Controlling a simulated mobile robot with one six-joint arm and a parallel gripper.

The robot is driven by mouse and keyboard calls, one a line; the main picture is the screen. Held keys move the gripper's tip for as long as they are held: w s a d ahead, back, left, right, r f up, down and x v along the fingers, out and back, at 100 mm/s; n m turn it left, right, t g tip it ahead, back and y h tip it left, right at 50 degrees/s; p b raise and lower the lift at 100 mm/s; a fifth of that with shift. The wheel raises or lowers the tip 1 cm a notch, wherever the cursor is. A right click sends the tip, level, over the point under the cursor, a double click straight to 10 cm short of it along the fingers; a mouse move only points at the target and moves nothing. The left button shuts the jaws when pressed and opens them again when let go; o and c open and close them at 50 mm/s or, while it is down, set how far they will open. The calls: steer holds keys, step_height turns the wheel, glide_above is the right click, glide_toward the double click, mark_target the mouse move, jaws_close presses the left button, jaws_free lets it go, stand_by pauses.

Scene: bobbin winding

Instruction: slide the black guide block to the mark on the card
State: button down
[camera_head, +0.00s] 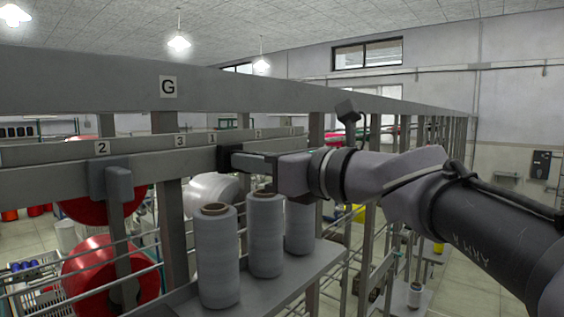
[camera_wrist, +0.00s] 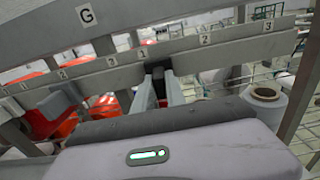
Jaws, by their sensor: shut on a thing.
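The black guide block (camera_head: 229,157) sits on the long grey rail, just below and slightly right of a number 1 label (camera_head: 213,137). In the wrist view the block (camera_wrist: 158,79) is between the two grey fingers of my gripper (camera_wrist: 160,92), near the 1 label (camera_wrist: 143,54). My gripper (camera_head: 246,160) is shut on the block, reaching in from the right. A white card with G (camera_head: 168,87) is on the upper beam; in the wrist view the G card (camera_wrist: 87,16) is upper left. I cannot tell a separate mark on it.
A grey block (camera_head: 110,178) hangs on the same rail to the left, near a 2 label (camera_head: 102,148). Several grey thread cones (camera_head: 219,258) stand on a shelf below my gripper. Red bobbins (camera_head: 108,272) are at lower left.

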steer(key=shift+s+a+f, duration=0.1)
steer(key=shift+s+a, duration=0.65)
steer(key=shift+s, duration=0.15)
steer(key=c, duration=1.8)
jaws_free()
steer(key=o, duration=0.4)
steer(key=shift+s+a, duration=0.1)
steer(key=shift+o, duration=0.2)
